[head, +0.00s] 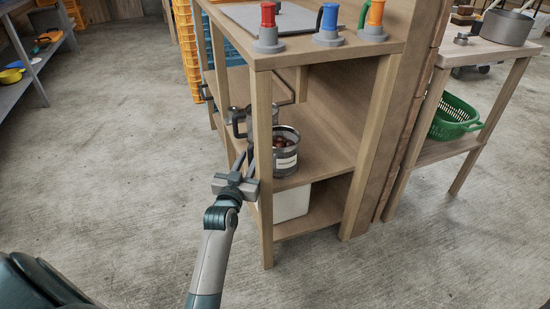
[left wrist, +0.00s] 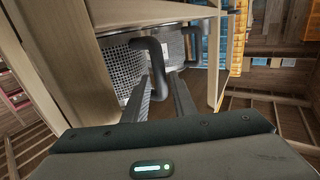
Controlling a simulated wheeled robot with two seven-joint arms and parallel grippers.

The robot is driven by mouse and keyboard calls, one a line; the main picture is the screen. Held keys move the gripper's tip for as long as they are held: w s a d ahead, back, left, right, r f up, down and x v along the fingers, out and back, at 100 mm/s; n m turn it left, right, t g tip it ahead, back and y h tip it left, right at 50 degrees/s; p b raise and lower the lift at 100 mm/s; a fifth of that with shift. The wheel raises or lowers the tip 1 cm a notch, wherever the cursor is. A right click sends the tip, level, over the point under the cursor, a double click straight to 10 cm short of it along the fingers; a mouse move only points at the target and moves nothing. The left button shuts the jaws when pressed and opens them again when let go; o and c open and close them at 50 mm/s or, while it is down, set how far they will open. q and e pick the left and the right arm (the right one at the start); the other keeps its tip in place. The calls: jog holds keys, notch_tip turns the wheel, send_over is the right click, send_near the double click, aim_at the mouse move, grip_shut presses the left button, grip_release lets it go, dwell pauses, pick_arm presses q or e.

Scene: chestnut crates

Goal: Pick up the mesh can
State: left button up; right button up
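In the left wrist view a perforated grey metal can (left wrist: 120,62), which looks like the mesh can, fills the space ahead, with dark bent handles. One handle (left wrist: 157,72) hangs between the spread fingertips of my left gripper (left wrist: 160,82), and I see no clear grip on it. In the head view my left gripper (head: 247,156) points up at the shelf's front left post, just below a dark handle (head: 239,122). My right gripper is out of view.
A grey labelled can of chestnuts (head: 286,160) stands close by on the middle shelf of the wooden rack (head: 325,150). A white box (head: 291,203) sits below. The floor in front is clear.

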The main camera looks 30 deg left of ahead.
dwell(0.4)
pick_arm(q)
jog(key=shift+c, duration=0.5)
grip_shut()
jog(key=shift+r, duration=0.15)
jog(key=shift+r, duration=0.1)
